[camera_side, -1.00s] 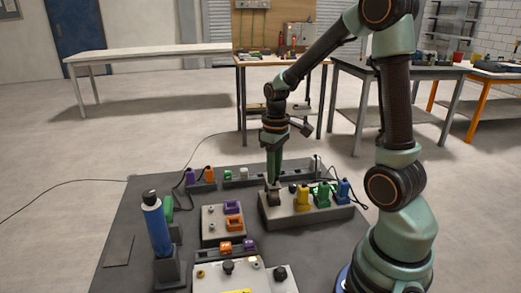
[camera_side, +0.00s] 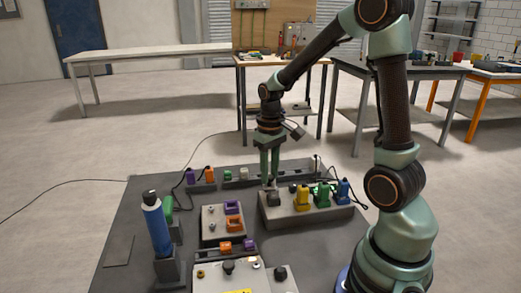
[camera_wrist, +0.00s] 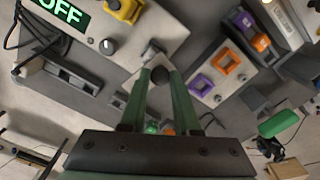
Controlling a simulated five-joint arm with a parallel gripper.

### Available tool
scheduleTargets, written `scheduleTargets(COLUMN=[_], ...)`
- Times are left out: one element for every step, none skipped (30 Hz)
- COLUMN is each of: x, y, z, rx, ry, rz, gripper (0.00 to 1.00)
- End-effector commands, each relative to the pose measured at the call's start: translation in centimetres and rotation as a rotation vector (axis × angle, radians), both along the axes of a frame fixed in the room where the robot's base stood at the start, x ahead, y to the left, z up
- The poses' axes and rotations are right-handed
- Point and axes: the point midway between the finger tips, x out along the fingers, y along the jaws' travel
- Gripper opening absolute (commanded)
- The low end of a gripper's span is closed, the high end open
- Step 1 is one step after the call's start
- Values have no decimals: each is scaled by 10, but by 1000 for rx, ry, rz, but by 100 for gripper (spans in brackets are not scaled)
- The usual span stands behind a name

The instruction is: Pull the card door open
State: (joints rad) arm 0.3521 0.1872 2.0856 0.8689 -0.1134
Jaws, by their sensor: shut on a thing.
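My gripper (camera_side: 269,184) points down at the left end of the long grey box (camera_side: 325,216). I cannot make out the outline of the card door; the fingers hide part of this end. The box's OFF display (camera_wrist: 66,12) is lit green in the wrist view.
Yellow (camera_side: 303,197), green (camera_side: 322,194) and blue (camera_side: 342,190) plugs stand along the box to the right. A smaller box with purple (camera_side: 233,208) and orange (camera_side: 235,224) frames lies left. A blue cylinder (camera_side: 157,232) stands at the front left. Bare mat (camera_side: 125,215) is at far left.

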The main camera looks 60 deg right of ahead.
Motion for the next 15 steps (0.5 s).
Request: scheduleTargets(x=[3, 4, 6, 7, 8, 10, 12, 13, 15, 16, 18, 20, 22, 23, 25], y=[2, 3, 4, 5, 6, 7, 8, 8, 9, 10, 10, 11, 11, 12, 12], z=[1, 1, 1, 1, 1, 1, 1, 1, 1, 1, 1, 1, 1, 1, 1], rx=[0, 0, 0, 0, 0, 0, 0, 0, 0, 0, 0, 0, 0, 0, 0], ry=[0, 0, -1, -1, 0, 0, 0, 0, 0, 0, 0, 0, 0, 0, 0], rz=[-40, -68, -104, -132, -161, -200, -229, -257, -295, -324, -352, -389, -418, -446, -485], gripper=[0, 0, 0, 0, 0, 0, 0, 0, 0, 0, 0, 0, 0, 0, 0])
